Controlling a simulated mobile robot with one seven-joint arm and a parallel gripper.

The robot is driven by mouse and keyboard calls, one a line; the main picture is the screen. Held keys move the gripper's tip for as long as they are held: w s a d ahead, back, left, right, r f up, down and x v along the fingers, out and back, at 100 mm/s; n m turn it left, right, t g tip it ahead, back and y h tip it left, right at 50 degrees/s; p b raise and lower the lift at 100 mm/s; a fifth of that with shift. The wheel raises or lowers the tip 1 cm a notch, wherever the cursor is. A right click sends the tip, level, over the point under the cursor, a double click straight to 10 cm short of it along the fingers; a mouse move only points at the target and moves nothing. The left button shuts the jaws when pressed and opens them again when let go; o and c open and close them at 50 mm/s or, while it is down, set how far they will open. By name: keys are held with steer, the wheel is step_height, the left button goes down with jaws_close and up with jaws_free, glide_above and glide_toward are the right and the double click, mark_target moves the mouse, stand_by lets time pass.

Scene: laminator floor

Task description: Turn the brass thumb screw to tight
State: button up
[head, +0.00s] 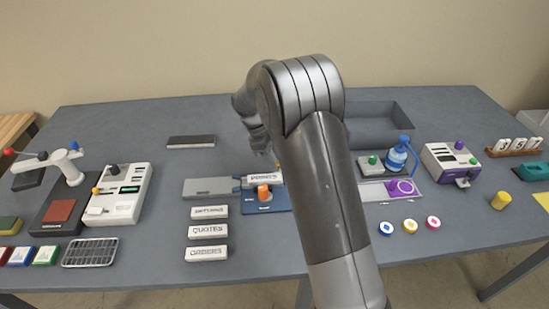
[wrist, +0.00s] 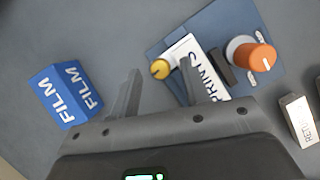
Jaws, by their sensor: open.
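The brass thumb screw (wrist: 160,69) is a small round yellow knob at the left edge of a blue base plate (wrist: 225,22) in the wrist view. My gripper (wrist: 160,66) is open, and in that view the screw appears between its two fingertips. I cannot tell how far below them it lies, and nothing is held. A white block marked PRINTS (wrist: 192,48) lies beside the screw, close to the right finger. An orange knob (wrist: 262,57) stands on the same plate.
A blue FILM box (wrist: 65,92) stands left of my gripper. Label blocks, including QUOTES (head: 208,232), lie in front of the plate. A grey bin (head: 376,124) stands behind my arm. A white machine (head: 118,195) is at left, a purple one (head: 450,164) at right.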

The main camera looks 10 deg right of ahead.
jaws_close()
stand_by(0.5)
steer(key=shift+m, duration=0.4)
steer(key=m+g, duration=0.1)
steer(key=m, duration=0.3)
steer(key=shift+w+d+g+y, duration=0.15)
steer(key=shift+w+g+y, duration=0.05)
steer(key=shift+g+y, duration=0.2)
steer(key=m, duration=0.2)
steer(key=m+y, duration=0.1)
steer(key=m, duration=0.1)
steer(key=shift+w+d+m+g+y, duration=0.1)
steer(key=shift+d+m+g+y, duration=0.1)
steer(key=shift+m+g+y, duration=0.15)
steer(key=m, duration=0.2)
steer(key=m+y, duration=0.1)
steer(key=m, duration=0.1)
steer(key=shift+d+g+y, duration=0.15)
steer(key=shift+g+y, duration=0.1)
steer(key=shift+d+m+y, duration=0.1)
steer(key=shift+m+y, duration=0.5)
steer(key=shift+m, duration=0.95)
